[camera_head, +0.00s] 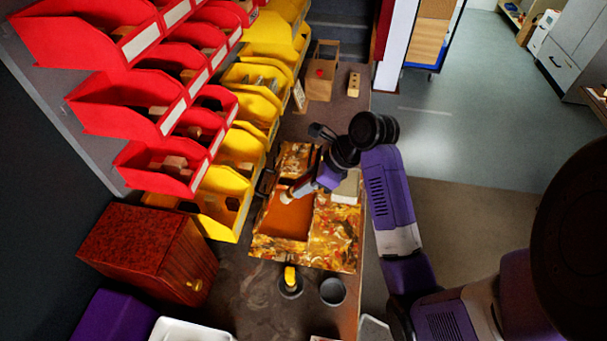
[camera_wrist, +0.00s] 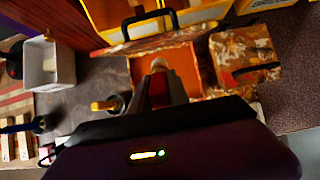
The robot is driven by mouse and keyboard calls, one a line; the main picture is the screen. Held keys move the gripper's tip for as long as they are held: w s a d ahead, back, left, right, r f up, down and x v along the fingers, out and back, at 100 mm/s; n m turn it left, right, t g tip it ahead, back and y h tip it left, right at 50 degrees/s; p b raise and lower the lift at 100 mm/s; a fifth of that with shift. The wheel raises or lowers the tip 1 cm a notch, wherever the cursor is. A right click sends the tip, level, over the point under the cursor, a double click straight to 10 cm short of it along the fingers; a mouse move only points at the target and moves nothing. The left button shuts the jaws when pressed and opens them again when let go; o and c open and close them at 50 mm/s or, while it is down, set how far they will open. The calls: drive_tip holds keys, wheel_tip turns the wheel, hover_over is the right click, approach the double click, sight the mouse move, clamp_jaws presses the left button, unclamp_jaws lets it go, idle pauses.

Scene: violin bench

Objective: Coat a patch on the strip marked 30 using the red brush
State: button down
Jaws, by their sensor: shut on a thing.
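My gripper (camera_head: 290,195) is over an orange-brown recess (camera_head: 284,220) in a marbled brown-and-yellow case (camera_head: 335,240) on the bench. In the wrist view the two fingers (camera_wrist: 160,82) are close together, with a small pale rounded end (camera_wrist: 158,63) at their tips. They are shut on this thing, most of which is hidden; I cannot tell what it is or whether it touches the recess. I cannot make out a red brush, a strip or the number 30. A yellow-handled thing (camera_head: 290,274) stands in a dark cup (camera_head: 291,291); it also shows in the wrist view (camera_wrist: 104,105).
A grey cup (camera_head: 332,291) stands near the bench's front edge. Red bins (camera_head: 130,100) and yellow bins (camera_head: 222,205) line the left. A wooden cabinet (camera_head: 150,250) stands at lower left, and a wooden caddy (camera_head: 320,85) at the back. A black handle (camera_wrist: 148,20) shows beyond the recess.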

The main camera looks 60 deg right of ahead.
wheel_tip(320, 180, down, 6)
drive_tip(key=b, duration=0.9)
drive_tip(key=shift+f+b, duration=0.3)
drive_tip(key=shift+f, duration=0.25)
idle(1.2)
drive_tip(key=shift+f+p, duration=0.2)
drive_tip(key=shift+p, duration=0.55)
idle(2.8)
drive_tip(key=shift+r, duration=0.15)
wheel_tip(320, 180, up, 5)
drive_tip(key=p, duration=0.7)
drive_tip(key=shift+p, duration=0.35)
drive_tip(key=shift+r, duration=1)
